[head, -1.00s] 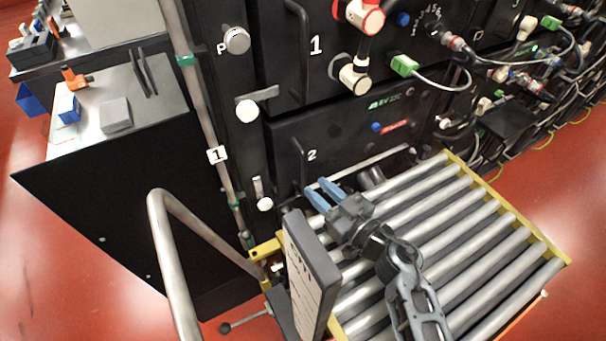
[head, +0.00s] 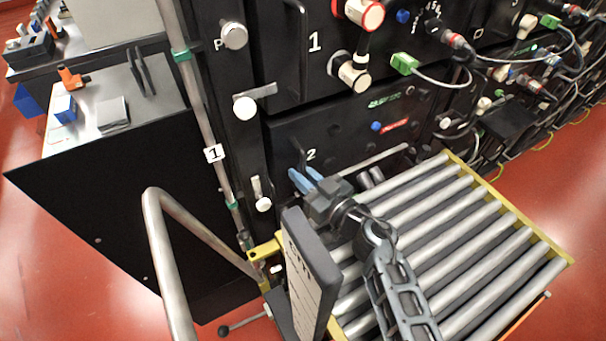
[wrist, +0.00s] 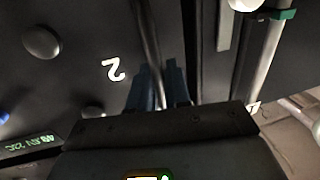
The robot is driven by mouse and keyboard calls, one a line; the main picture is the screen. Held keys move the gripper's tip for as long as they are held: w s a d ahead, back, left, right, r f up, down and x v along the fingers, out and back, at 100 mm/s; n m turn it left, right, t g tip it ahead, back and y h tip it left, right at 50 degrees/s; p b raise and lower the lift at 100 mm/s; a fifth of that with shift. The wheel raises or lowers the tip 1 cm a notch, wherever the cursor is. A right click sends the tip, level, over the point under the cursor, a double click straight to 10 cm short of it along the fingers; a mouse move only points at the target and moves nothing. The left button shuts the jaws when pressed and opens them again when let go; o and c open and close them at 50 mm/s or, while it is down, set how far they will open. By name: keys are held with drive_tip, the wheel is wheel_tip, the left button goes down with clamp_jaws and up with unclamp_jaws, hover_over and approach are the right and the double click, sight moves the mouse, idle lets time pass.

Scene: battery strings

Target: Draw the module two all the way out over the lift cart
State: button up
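Module two (head: 345,140) is the black unit with a white "2" on its front, in its slot below module one. It also shows upside down in the wrist view (wrist: 75,85). Its dark vertical handle (head: 299,160) is at the left of its front. My gripper (head: 304,180) has blue fingers, spread a little apart, at the lower part of this handle. In the wrist view the handle (wrist: 148,40) runs down towards the gap between the fingers (wrist: 160,88); contact cannot be told. The lift cart (head: 450,240), with metal rollers and a yellow frame, stands before the module, its rollers bare.
A dark upright panel (head: 308,262) stands at the cart's left, beside the bent metal handrail (head: 155,240). A workbench (head: 85,120) with small items is at left. Module one (head: 310,75) above has connectors and cables. Red floor is open at right.

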clamp_jaws()
idle(0.9)
drive_tip(key=shift+s, duration=0.1)
